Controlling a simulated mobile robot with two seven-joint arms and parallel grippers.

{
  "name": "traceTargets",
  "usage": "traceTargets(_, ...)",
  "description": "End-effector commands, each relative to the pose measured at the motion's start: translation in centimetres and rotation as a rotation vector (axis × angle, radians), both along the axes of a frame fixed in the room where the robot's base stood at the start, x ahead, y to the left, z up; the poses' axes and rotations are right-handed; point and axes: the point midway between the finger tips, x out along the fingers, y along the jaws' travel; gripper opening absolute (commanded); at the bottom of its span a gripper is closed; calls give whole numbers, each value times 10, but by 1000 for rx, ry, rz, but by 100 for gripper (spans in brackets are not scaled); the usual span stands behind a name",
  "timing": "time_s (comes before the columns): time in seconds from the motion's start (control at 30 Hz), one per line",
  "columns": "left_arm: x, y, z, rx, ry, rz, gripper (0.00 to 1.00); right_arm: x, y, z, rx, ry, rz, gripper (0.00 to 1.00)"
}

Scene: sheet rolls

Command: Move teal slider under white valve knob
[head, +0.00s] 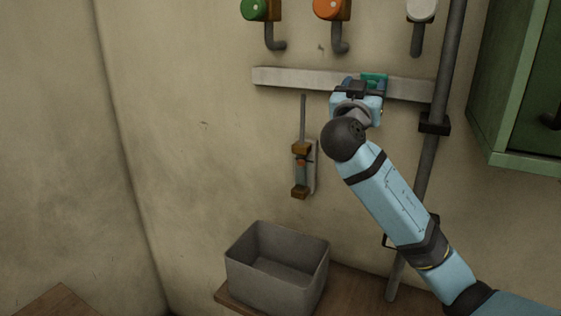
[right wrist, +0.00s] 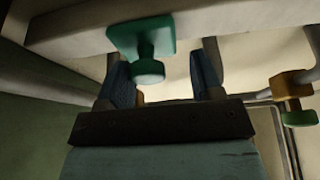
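The teal slider (head: 375,78) sits on a pale horizontal rail (head: 290,77), between the spots below the orange and white knobs. In the right wrist view, the slider (right wrist: 147,35) shows a plate on the rail with a round knob sticking out. The white valve knob (head: 421,10) is at the top, to the right of the slider. My right gripper (head: 362,88) is at the slider and partly covers it. Its fingers (right wrist: 162,82) are apart, and the slider's knob appears between them, closer to the left finger. Contact cannot be told. My left gripper is out of view.
A green knob (head: 254,9) and an orange knob (head: 331,8) are on valves above the rail. A vertical pipe (head: 447,70) passes the rail's right end beside a green cabinet (head: 515,85). A grey bin (head: 277,268) stands below on a wooden surface.

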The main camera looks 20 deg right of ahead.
Motion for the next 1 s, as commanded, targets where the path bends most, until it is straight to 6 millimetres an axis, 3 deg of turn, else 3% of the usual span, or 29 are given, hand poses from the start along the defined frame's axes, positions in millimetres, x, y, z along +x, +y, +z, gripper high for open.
traceTargets(0.03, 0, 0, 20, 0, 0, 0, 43, 6, 5, 11, -5, 3, -1, 59)
traceTargets(0.23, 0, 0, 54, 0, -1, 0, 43, 24, 20, 9, -9, 1, -5, 59)
traceTargets(0.3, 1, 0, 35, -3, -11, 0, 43, 13, 34, -14, 1, -3, 3, 59)
traceTargets(0.6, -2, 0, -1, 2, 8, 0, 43, -25, 75, -36, 2, -3, 2, 59)
traceTargets(0.9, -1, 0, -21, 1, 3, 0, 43, -62, 116, -58, 2, -2, 2, 59)
traceTargets(1.0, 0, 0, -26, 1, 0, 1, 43, -64, 132, -70, -32, 56, 7, 59)
